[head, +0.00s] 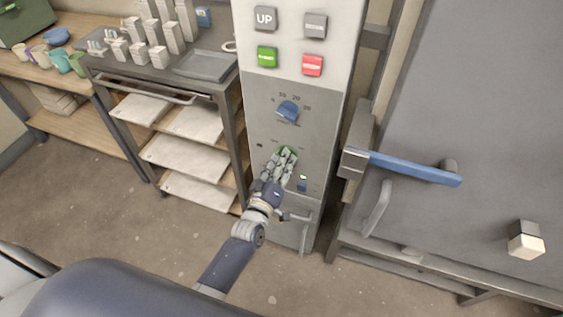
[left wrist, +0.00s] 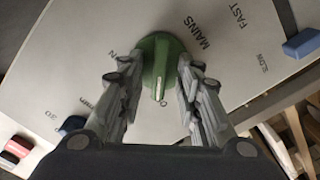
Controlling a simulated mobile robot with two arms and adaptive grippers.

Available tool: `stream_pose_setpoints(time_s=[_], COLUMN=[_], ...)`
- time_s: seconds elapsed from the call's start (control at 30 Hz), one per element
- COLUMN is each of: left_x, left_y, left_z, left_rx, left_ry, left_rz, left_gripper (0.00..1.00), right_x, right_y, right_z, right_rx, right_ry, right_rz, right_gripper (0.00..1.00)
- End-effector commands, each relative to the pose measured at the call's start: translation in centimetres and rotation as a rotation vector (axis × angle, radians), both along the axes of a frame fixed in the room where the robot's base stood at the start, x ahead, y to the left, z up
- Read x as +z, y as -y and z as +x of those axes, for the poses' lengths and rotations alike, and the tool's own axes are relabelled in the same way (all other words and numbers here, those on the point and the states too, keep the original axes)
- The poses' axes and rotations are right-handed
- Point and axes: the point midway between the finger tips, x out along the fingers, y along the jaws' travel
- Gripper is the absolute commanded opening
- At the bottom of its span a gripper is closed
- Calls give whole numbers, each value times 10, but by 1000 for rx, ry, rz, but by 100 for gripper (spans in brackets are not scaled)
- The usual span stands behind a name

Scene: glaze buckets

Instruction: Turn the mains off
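The panel's green round mains knob (left wrist: 158,60) is in the left wrist view, with the word MAINS printed beside it. Its ridge has a white line toward the bottom of the picture, near a letter O; any other letters there are hidden by a finger. In the head view only a bit of green knob (head: 289,149) shows behind my left gripper (head: 281,158). In the wrist view my left gripper (left wrist: 160,75) has its fingers apart, one on each side of the knob. I cannot tell whether they touch it. My right gripper is not in view.
Above on the grey panel (head: 262,185) are a blue dial (head: 288,111), a green button (head: 267,57) and a red button (head: 312,65). Right is a grey door with a blue handle (head: 410,167). Left is a rack with several shelves (head: 188,158).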

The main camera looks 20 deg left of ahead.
Motion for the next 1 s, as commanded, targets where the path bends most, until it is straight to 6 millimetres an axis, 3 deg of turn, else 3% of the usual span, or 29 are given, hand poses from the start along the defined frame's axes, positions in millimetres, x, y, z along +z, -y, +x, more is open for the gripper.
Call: stream_pose_setpoints(time_s=[0.17, 0.7, 1.0], left_x=[-1, -1, 0], left_y=[0, -3, -4], left_z=[-12, -104, -120], left_rx=[0, -1, 0], left_ry=[-1, -2, 0], left_rz=[1, 0, 0], left_gripper=[32, 32, 32], right_x=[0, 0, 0], right_y=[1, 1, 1], right_z=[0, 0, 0], right_rx=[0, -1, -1], right_ry=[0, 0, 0], right_rz=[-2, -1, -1], right_gripper=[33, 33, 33])
